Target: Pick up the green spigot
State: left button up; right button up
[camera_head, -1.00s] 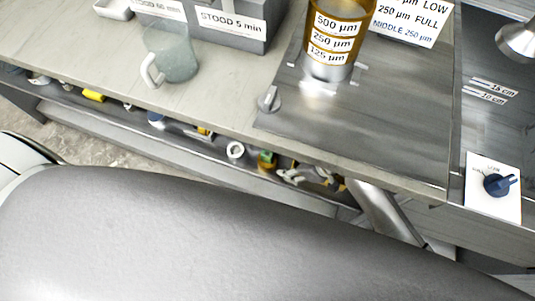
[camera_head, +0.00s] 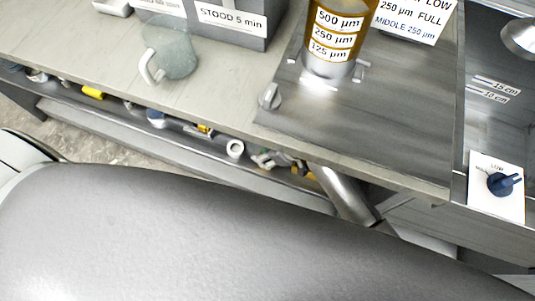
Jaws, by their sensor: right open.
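The green spigot (camera_head: 262,157) is on the narrow shelf below the bench's front edge, near the middle of the view. Only a small green patch of it shows; the rest is hidden. My right gripper (camera_head: 270,160) is open and reaches in from the right, with its fingers right at the spigot. It is small and cluttered here, so I cannot tell whether the fingers touch it. My left gripper is not in view.
A white ring-shaped piece (camera_head: 235,149) lies just left on the shelf (camera_head: 195,150), with several small fittings further left. The bench edge overhangs above. On top stand a glass jug (camera_head: 177,60), an amber sieve column (camera_head: 330,40) and a grey knob (camera_head: 270,96).

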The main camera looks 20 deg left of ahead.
jog(key=shift+c, duration=0.3)
grip_shut()
jog(key=shift+r, duration=0.1)
